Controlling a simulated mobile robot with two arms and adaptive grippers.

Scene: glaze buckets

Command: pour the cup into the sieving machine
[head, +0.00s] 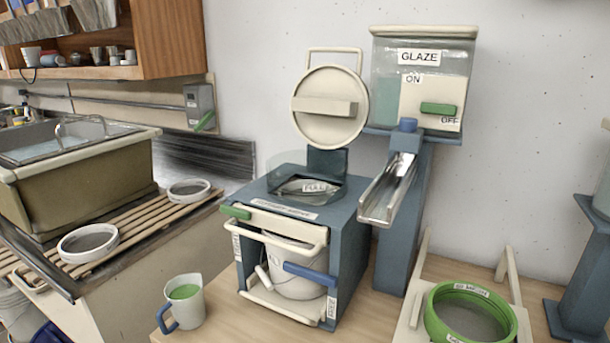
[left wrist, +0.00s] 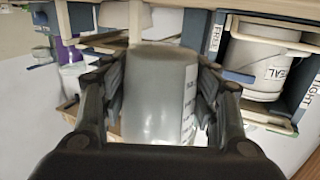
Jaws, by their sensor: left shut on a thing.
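A pale cup (head: 193,312) with a blue handle and green contents stands upright on the table, left of the sieving machine. My right gripper is in neither view.
A GLAZE tank (head: 420,80) with a metal chute (head: 388,190) stands right of the machine. A green-rimmed sieve (head: 432,325) is at front right. A sink (head: 85,185) and slatted rack (head: 140,238) are at left. The left wrist view shows a TEAL bucket (left wrist: 255,55).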

